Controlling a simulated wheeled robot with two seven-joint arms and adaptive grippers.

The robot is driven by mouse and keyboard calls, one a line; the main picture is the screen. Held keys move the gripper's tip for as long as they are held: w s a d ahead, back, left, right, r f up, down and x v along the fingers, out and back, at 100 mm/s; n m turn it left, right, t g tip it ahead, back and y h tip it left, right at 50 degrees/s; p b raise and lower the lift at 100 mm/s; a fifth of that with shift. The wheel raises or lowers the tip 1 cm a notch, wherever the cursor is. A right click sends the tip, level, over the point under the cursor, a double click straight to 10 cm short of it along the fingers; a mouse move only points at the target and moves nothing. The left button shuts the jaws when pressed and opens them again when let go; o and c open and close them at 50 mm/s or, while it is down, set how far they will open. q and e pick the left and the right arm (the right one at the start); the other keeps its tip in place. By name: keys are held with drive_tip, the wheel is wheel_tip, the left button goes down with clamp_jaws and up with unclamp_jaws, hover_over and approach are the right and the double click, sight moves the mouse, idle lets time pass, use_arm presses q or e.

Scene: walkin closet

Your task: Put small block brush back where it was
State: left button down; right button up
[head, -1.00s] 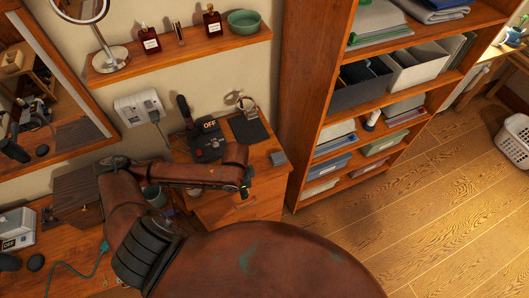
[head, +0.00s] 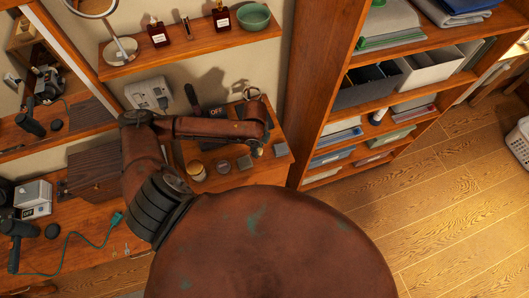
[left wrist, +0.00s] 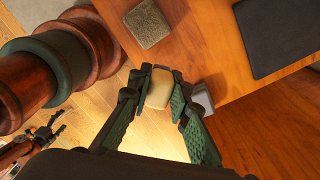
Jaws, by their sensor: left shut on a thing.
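The small block brush, a tan rounded block (left wrist: 160,88), is between the fingertips of my left gripper (left wrist: 156,92) in the left wrist view. The gripper is shut on it, near the wooden tabletop's edge, with floor showing behind. In the head view my left gripper (head: 258,150) is small and partly hidden by its arm, over the right part of the counter. My right gripper (left wrist: 56,122) shows small at the lower left of the left wrist view, over the floor, with its fingers apart. It does not show in the head view.
Grey blocks stand on the counter near the gripper, one by the right edge (head: 281,158) and one further left (head: 245,163). A round jar (head: 196,170) is left of them. A tall shelf unit (head: 312,110) borders the counter on the right. Open floor (head: 450,190) lies beyond.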

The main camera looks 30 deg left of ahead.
sight(264, 157)
use_arm(q)
drive_tip(key=w+f, duration=0.1)
drive_tip(key=f, duration=0.1)
drive_tip(key=w+d+f, duration=0.1)
drive_tip(key=f, duration=0.1)
drive_tip(key=shift+w+d, duration=0.1)
drive_tip(key=shift+w, duration=0.25)
drive_tip(key=shift+w+d+f, duration=0.1)
drive_tip(key=shift+w+f, duration=0.25)
drive_tip(key=shift+f, duration=0.05)
drive_tip(key=shift+f+p, duration=0.4)
drive_tip(key=shift+f, duration=1.2)
use_arm(e)
drive_tip(key=shift+w+a+r, duration=0.15)
drive_tip(key=shift+w+r, duration=0.25)
drive_tip(key=shift+r, duration=0.05)
use_arm(q)
drive_tip(key=shift+f, duration=0.1)
drive_tip(key=c, duration=1.8)
unclamp_jaws()
use_arm(e)
drive_tip(key=shift+w, duration=0.25)
